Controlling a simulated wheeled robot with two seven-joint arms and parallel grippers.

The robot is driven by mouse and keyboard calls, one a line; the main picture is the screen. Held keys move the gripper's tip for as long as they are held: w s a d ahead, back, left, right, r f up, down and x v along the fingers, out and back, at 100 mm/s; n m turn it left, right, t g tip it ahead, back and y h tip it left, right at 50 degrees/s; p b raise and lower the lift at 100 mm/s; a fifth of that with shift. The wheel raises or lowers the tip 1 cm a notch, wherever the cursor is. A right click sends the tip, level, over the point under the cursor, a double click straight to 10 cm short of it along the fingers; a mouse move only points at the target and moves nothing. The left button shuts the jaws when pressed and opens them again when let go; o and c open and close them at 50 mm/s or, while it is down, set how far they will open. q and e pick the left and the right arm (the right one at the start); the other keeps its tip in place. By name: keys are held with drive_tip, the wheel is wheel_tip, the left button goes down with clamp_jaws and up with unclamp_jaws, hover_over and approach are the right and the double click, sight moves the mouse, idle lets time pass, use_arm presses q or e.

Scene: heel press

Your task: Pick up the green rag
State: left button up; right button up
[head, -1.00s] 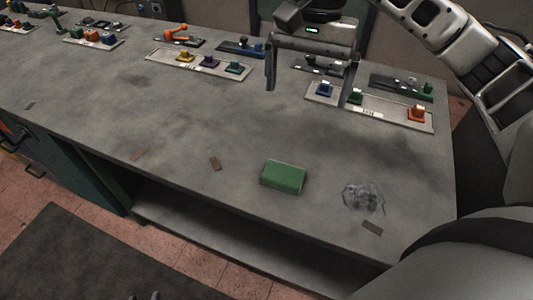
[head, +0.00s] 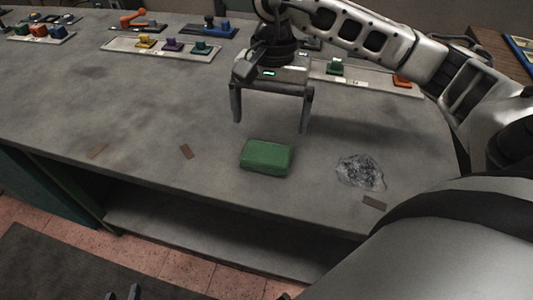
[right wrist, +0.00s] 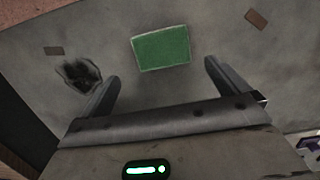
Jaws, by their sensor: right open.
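The green rag (head: 267,157) is a folded, block-like pad lying flat on the grey workbench (head: 120,120), towards its front edge. It also shows whole in the right wrist view (right wrist: 162,48). My right gripper (head: 270,126) is open and empty, fingers pointing down. It is above the bench, just behind the rag and apart from it. In the right wrist view the rag lies beyond the fingertips, between their lines. Only the fingertips of my left gripper (head: 122,294) show at the bottom edge, apart and empty, low in front of the bench.
A crumpled grey clump (head: 360,172) lies right of the rag, with a brown scrap (head: 374,202) beside it. Another brown scrap (head: 186,152) lies to the left. The bench around the rag is otherwise clear.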

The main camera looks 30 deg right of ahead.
sight(267, 152)
drive_tip(key=f, duration=0.5)
drive_tip(key=a+f, duration=0.1)
drive_tip(key=f, duration=0.2)
drive_tip(key=shift+s+f+p, duration=0.25)
drive_tip(key=shift+s+p, duration=0.05)
drive_tip(key=shift+p, duration=0.1)
drive_tip(key=c, duration=0.7)
